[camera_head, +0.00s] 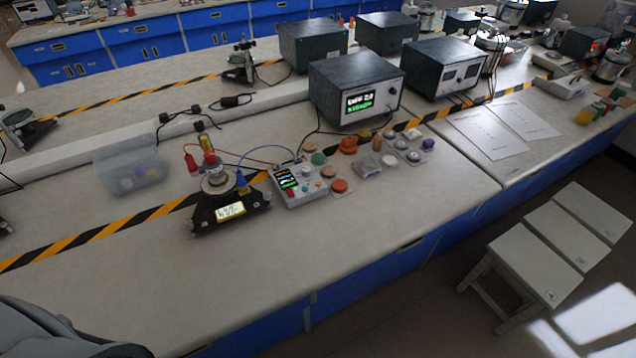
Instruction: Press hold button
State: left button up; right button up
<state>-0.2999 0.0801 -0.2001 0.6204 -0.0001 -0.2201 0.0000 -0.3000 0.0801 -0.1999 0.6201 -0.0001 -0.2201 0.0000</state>
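A small light-grey control box (300,185) with a dark lit screen (286,178) sits on the bench near the middle. Several small coloured buttons or knobs show on its face, with a red one (291,193) below the screen. Their labels are too small to read, so I cannot tell which is the hold button. Left of the box stands a black-based instrument (228,211) with a lit display and red and blue leads. Neither of my grippers is in view; a grey and black part, likely of my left arm, shows at the bottom left corner.
Several coloured round pieces lie right of the box, including an orange one (339,185). A clear plastic bin (130,171) stands to the left. A dark power supply (356,87) stands behind. The bench front is clear. White stools (538,250) stand on the floor at right.

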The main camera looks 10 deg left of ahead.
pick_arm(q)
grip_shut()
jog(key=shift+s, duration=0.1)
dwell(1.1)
